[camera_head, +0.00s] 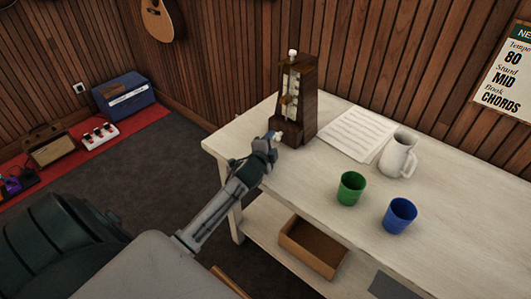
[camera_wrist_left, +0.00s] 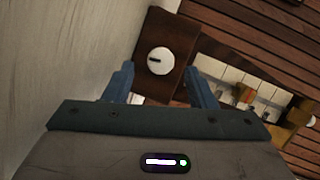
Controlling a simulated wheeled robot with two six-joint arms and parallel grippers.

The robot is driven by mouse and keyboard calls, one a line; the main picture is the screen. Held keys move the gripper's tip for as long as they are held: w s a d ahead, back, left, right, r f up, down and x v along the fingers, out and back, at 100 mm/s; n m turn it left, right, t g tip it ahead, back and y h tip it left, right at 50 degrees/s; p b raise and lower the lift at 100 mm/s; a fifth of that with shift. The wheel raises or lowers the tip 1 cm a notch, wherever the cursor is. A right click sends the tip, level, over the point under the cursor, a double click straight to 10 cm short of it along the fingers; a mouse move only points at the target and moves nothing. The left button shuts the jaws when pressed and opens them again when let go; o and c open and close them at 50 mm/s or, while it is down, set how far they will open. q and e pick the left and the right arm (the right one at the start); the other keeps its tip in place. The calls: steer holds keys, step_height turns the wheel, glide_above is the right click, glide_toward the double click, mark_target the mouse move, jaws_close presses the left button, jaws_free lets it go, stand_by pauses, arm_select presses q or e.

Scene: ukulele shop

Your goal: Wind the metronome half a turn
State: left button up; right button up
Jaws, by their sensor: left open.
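The wooden metronome (camera_head: 298,105) stands upright on the white table near its left end. A white winding knob (camera_wrist_left: 160,61) with a dark mark shows on its brown side in the left wrist view, between the fingers. My left gripper (camera_head: 273,143) is just in front of the metronome's lower part. In the left wrist view its two fingers (camera_wrist_left: 160,82) are open, one on each side of the knob. I cannot tell whether they touch it. My right gripper is not in view.
On the white table (camera_head: 300,185) are sheet music (camera_head: 352,133), a white jug (camera_head: 398,156), a green cup (camera_head: 350,188) and a blue cup (camera_head: 400,215). An open box (camera_head: 312,250) sits on the lower shelf. A wall poster (camera_head: 507,75) hangs at right.

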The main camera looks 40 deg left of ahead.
arm_select(q)
steer(key=b+v, duration=0.1)
steer(key=v, duration=0.6)
steer(key=shift+s, duration=0.25)
